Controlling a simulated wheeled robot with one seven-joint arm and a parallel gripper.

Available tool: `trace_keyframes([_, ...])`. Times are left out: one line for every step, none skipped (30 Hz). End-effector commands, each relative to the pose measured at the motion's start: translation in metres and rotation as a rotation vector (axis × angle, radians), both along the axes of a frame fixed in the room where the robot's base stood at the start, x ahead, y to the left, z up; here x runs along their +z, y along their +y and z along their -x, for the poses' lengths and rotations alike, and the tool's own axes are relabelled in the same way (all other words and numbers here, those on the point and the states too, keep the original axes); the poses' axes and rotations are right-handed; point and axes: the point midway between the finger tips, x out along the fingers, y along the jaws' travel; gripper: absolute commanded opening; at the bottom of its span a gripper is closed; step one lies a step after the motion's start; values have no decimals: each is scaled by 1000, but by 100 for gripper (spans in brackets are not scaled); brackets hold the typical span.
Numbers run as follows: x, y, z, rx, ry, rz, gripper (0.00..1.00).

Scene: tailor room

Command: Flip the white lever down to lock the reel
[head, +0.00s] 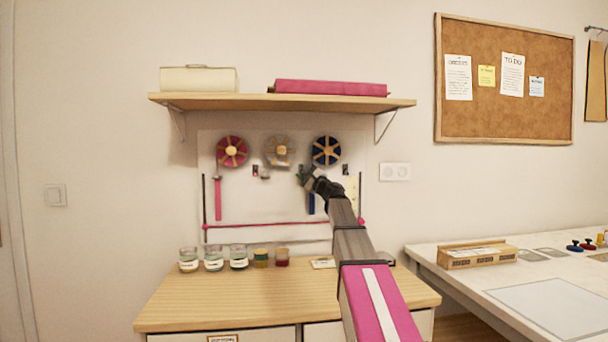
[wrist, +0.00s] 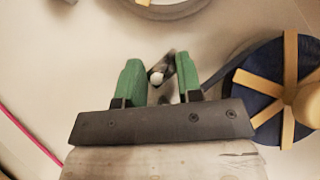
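Three reels hang on the wall board: a pink one (head: 232,151), a pale grey one (head: 279,151) in the middle and a blue one (head: 326,150). My gripper (head: 303,176) is in front of the board, below and between the grey and blue reels. In the wrist view its green fingers (wrist: 157,72) are apart. A small white knob on a dark mount (wrist: 157,78), seemingly the white lever, shows between the fingertips; I cannot tell whether they touch it. The blue reel (wrist: 262,88) is at right and the grey reel's rim (wrist: 175,9) at the top.
A wooden shelf (head: 282,102) is above the reels. Several small jars (head: 238,258) stand on the wooden cabinet top (head: 215,298) below. A pink rod (head: 285,225) crosses the lower board. A white worktable (head: 480,262) is at right.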

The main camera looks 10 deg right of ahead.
Motion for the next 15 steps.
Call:
trace_keyframes([0, 0, 0, 0, 0, 0, 36])
trace_keyframes([0, 0, 0, 0, 0, 0, 36])
trace_keyframes([0, 0, 0, -1, 1, 0, 36])
trace_keyframes([0, 0, 0, 0, 1, -1, 36])
trace_keyframes([0, 0, 0, 0, 1, -1, 36])
trace_keyframes([0, 0, 0, 0, 1, -1, 36])
trace_keyframes([0, 0, 0, 0, 1, -1, 36])
trace_keyframes([0, -1, 0, 0, 1, -1, 36])
trace_keyframes([0, -1, 1, 0, 1, -1, 36])
trace_keyframes([-1, -1, 1, 0, 1, -1, 36])
trace_keyframes([-1, -2, 2, -1, 2, -1, 36])
trace_keyframes([-2, -3, 3, -1, 2, -1, 36])
trace_keyframes([-3, -4, 5, -2, 1, -2, 36])
trace_keyframes([-4, -5, 7, -2, 1, -2, 36])
trace_keyframes([-5, -7, 10, -2, 1, -2, 36])
